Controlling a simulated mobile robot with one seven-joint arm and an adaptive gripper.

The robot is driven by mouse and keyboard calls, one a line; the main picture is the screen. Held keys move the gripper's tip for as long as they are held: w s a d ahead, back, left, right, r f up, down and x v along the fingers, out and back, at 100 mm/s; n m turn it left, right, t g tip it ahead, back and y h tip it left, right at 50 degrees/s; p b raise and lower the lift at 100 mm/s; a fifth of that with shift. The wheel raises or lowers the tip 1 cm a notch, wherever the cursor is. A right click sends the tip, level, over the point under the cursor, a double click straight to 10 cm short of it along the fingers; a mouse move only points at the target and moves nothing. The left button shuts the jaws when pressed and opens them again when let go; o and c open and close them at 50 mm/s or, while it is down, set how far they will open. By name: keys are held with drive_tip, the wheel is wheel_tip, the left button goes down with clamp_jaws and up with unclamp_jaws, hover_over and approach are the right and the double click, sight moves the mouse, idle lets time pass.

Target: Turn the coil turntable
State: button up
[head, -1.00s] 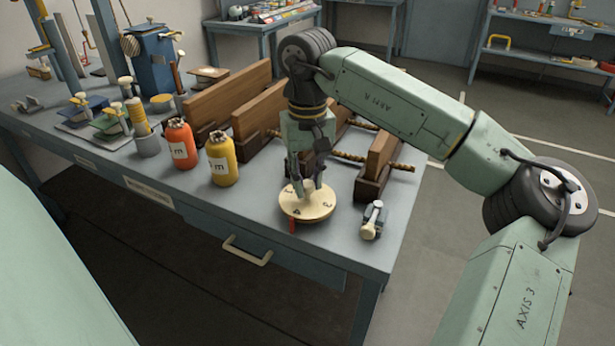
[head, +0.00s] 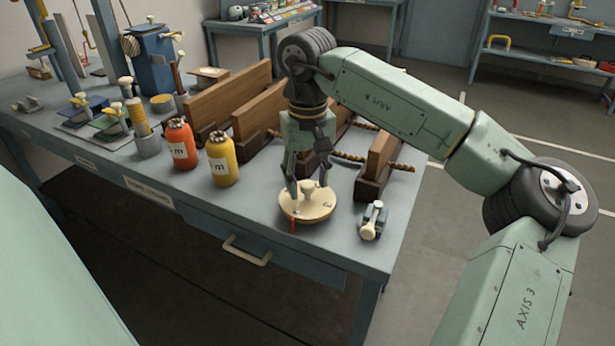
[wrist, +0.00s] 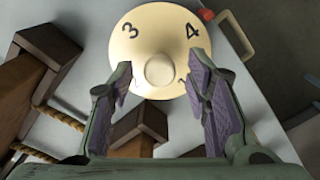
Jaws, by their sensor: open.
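The coil turntable (head: 307,208) is a round cream disc near the front edge of the bench, with a knob (head: 307,188) standing at its middle. In the wrist view the turntable (wrist: 150,25) shows the numbers 3 and 4, and its pale knob (wrist: 160,70) lies between my fingers. My gripper (head: 309,193) is open over the disc, one finger to each side of the knob and apart from it. It also shows in the wrist view (wrist: 161,88). A red marker (head: 293,226) sits at the turntable's front rim; it shows in the wrist view (wrist: 206,14).
A small metal clamp-like device (head: 373,221) stands right of the turntable. Wooden boards in dark holders (head: 378,165) stand behind it. A yellow bottle (head: 222,160) and an orange bottle (head: 181,145) stand to the left. The bench front between is clear.

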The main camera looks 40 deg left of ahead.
sight(308, 183)
wheel_tip(308, 183, up, 12)
idle(0.6)
